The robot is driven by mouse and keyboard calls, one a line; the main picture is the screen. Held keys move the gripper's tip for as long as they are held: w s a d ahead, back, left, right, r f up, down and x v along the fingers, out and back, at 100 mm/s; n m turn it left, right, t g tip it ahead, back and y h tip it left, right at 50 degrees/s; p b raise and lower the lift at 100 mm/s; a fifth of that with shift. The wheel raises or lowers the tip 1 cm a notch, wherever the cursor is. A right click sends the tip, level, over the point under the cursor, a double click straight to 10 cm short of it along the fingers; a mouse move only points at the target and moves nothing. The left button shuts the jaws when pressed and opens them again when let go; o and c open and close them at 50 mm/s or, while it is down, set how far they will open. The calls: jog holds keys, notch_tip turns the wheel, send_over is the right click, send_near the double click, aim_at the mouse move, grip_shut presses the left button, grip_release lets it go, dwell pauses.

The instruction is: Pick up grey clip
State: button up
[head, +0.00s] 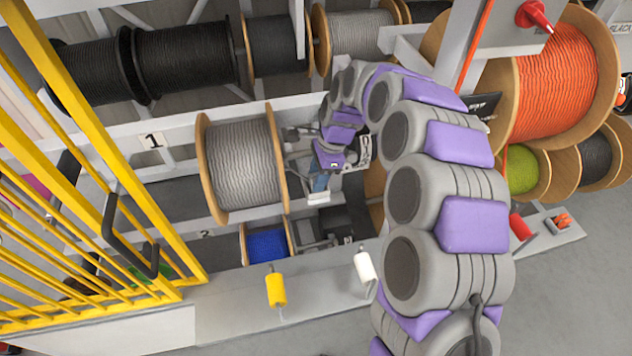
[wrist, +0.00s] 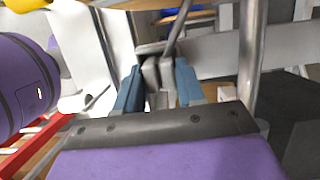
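In the wrist view, the grey clip (wrist: 151,74) is a small pale grey piece with flat upright parts, in front of a light grey rail. My gripper (wrist: 158,78) has its two blue fingers on either side of the clip, with their tips very close to it. I cannot tell whether both fingers press on it. In the head view, my gripper (head: 319,184) is at the rack, just right of the large grey cable reel. The clip cannot be made out there.
The grey cable reel (head: 243,164) and a blue reel (head: 267,244) are left of my gripper. A yellow roller (head: 275,289) and a white roller (head: 364,265) stand on the front ledge. A yellow barrier (head: 100,160) is at the left, an orange reel (head: 555,80) at the right.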

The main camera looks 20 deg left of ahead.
aim_at(314, 178)
jog(key=c, duration=0.5)
jog(key=shift+r, duration=0.1)
jog(key=shift+r+p, duration=0.4)
jog(key=shift+r, duration=0.45)
jog(key=shift+s+d+r+p, duration=0.1)
jog(key=shift+s+r+p, duration=0.1)
jog(key=shift+r, duration=0.25)
jog(key=shift+s+d+r+p, duration=0.1)
jog(key=shift+r+p, duration=0.1)
jog(key=shift+r, duration=0.25)
jog(key=s+d+p, duration=0.1)
jog(key=s+d, duration=0.1)
jog(key=s, duration=0.2)
jog(key=s+d+r+p, duration=0.1)
jog(key=s+d, duration=0.2)
jog(key=s, duration=0.1)
jog(key=s+d, duration=0.3)
jog(key=s, duration=0.2)
jog(key=shift+r+p, duration=0.15)
jog(key=shift+p, duration=0.25)
jog(key=shift+r, duration=0.1)
notch_tip(314, 178, up, 5)
jog(key=p, duration=0.3)
